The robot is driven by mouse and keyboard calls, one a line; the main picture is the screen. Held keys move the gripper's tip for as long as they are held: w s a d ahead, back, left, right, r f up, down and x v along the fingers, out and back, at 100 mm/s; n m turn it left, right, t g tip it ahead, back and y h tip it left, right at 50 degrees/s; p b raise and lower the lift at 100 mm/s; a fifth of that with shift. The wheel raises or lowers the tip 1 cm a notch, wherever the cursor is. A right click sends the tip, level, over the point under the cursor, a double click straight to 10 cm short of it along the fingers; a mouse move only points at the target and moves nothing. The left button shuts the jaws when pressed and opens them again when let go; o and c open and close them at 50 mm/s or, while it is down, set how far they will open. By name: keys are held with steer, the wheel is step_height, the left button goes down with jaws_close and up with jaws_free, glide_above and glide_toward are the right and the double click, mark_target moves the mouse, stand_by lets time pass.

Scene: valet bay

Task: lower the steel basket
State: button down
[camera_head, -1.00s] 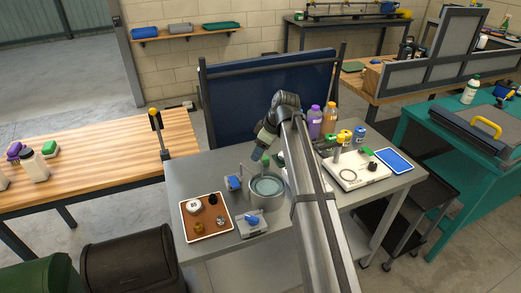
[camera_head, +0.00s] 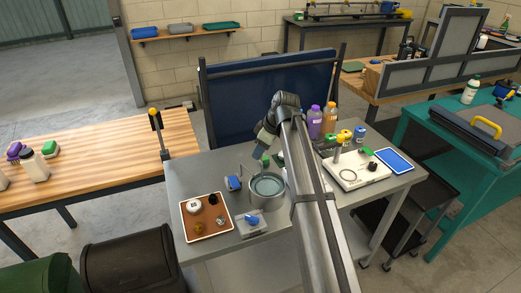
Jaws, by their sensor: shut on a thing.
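A round steel vessel (camera_head: 268,200) with greenish liquid (camera_head: 267,185) stands on the grey bench. My gripper (camera_head: 265,155) is over its back rim, pointing down, shut on a small green grip (camera_head: 265,160). This looks like the handle of the steel basket. The basket's body cannot be made out, so I cannot tell whether it is in the liquid.
A brown tray (camera_head: 190,232) with small parts lies left of the vessel. Blue-topped devices stand left (camera_head: 233,183) and in front (camera_head: 251,221). Purple (camera_head: 314,121) and orange (camera_head: 330,117) bottles and a white board (camera_head: 350,183) are to the right.

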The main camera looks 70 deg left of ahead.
mark_target(260, 160)
steer(key=shift+f, duration=2.3)
steer(key=c, duration=0.9)
jaws_free()
steer(key=shift+o, duration=0.2)
steer(key=v, duration=1.4)
steer(key=shift+f, duration=0.1)
